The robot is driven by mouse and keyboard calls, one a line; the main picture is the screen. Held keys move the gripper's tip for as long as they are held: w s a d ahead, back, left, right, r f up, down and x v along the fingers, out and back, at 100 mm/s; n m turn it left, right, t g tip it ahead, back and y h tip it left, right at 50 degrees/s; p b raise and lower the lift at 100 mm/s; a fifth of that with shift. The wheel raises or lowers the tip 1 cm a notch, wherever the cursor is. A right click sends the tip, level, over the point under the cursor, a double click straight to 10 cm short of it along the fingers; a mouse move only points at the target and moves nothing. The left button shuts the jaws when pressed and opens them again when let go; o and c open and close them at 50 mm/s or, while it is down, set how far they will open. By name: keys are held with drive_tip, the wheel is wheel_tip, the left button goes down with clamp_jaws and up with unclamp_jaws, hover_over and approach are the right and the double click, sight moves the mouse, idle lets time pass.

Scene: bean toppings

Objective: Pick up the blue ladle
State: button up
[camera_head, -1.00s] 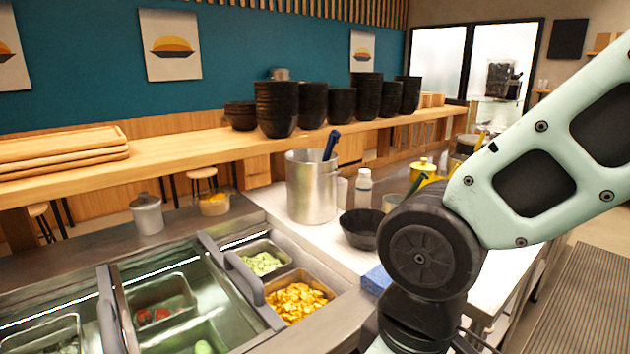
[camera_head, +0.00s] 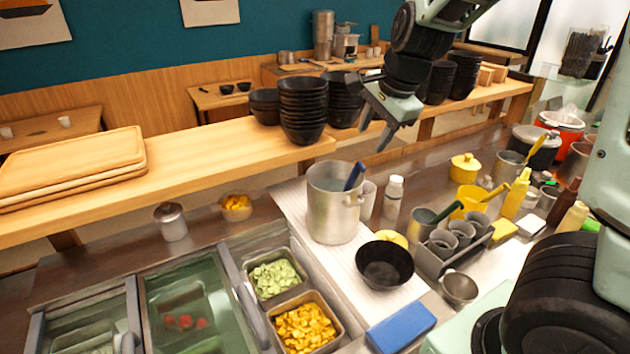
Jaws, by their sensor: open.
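The blue ladle (camera_head: 354,176) stands in a tall silver pot (camera_head: 334,217), with only its blue handle showing above the rim. The handle leans to the right, and the rest of it is hidden inside the pot. My gripper (camera_head: 373,138) is up and to the right of the handle, in front of the wooden counter. Its fingers point down and are apart, with nothing between them. It does not touch the ladle.
A black bowl (camera_head: 385,264), a white-capped bottle (camera_head: 393,197) and a grey cup holder (camera_head: 452,255) stand right of the pot. Stacked black bowls (camera_head: 303,110) line the wooden counter (camera_head: 215,150) behind. A blue sponge (camera_head: 401,327) lies in front.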

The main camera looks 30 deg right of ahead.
sight(356, 167)
drive_tip(key=x, duration=0.4)
drive_tip(key=b+x, duration=0.1)
drive_tip(key=x, duration=0.3)
drive_tip(key=b+x, duration=0.1)
drive_tip(key=x, duration=0.3)
drive_tip(key=shift+w+d+r, duration=0.1)
drive_tip(key=shift+w+d, duration=0.2)
drive_tip(key=x, duration=0.5)
drive_tip(key=shift+w+d, duration=0.1)
drive_tip(key=shift+d, duration=0.15)
clamp_jaws()
